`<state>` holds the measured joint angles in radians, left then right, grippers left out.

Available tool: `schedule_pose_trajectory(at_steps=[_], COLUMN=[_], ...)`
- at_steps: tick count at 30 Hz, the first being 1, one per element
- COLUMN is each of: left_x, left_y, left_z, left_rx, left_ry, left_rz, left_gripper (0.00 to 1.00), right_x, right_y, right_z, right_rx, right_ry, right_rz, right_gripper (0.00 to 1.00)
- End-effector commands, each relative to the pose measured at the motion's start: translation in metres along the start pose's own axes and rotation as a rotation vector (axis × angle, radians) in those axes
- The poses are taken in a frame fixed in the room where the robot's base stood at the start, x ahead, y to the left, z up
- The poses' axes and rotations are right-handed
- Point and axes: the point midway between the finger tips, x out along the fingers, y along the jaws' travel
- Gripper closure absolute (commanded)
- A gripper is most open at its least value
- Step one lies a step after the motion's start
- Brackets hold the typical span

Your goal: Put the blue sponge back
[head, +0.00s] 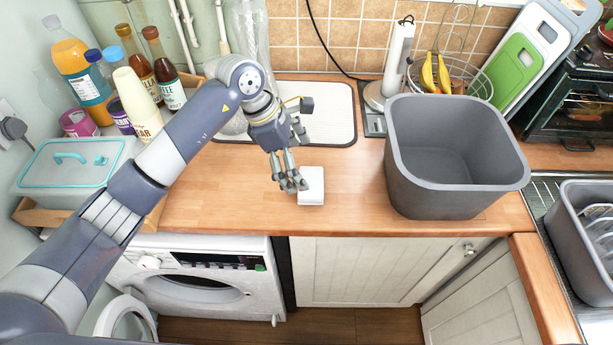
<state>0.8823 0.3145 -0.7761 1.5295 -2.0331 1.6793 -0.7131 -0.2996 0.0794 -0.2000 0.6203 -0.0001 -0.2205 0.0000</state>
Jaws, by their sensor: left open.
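My left gripper (289,182) comes in from the left over the wooden counter, fingers pointing down, open. A small white block (312,187) lies on the counter just right of its fingertips. The fingers overlap its left edge in the picture; I cannot tell whether they touch it. No blue shows on this block, and I see no clearly blue sponge. My right gripper is not in view.
A large grey tub (456,190) stands right of the block. A white mat (335,112) lies behind. Bottles (160,62) and a teal-lidded box (72,163) crowd the left. A paper-towel holder (398,60) and wire fruit basket (470,78) stand behind the tub. Counter between block and tub is clear.

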Motion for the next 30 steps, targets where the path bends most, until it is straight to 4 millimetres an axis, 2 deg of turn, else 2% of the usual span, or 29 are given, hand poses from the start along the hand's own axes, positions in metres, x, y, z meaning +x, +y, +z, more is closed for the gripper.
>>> schedule_pose_trajectory(at_steps=[6,10,15,30], left_x=[-0.041,-0.055,-0.061,-0.061], left_y=[0.001,0.000,0.000,0.000], left_z=[-0.001,-0.001,0.000,0.000], left_rx=[0.001,-0.001,0.000,0.000], left_ry=[0.001,0.000,0.000,0.000], left_rz=[0.003,0.001,-0.001,-0.002], left_gripper=[0.02,0.02,0.02,0.02], right_x=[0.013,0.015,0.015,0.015], right_y=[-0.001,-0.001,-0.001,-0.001], right_z=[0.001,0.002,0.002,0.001], right_rx=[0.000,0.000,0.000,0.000], right_ry=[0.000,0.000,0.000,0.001], right_rz=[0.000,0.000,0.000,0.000], right_gripper=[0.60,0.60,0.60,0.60])
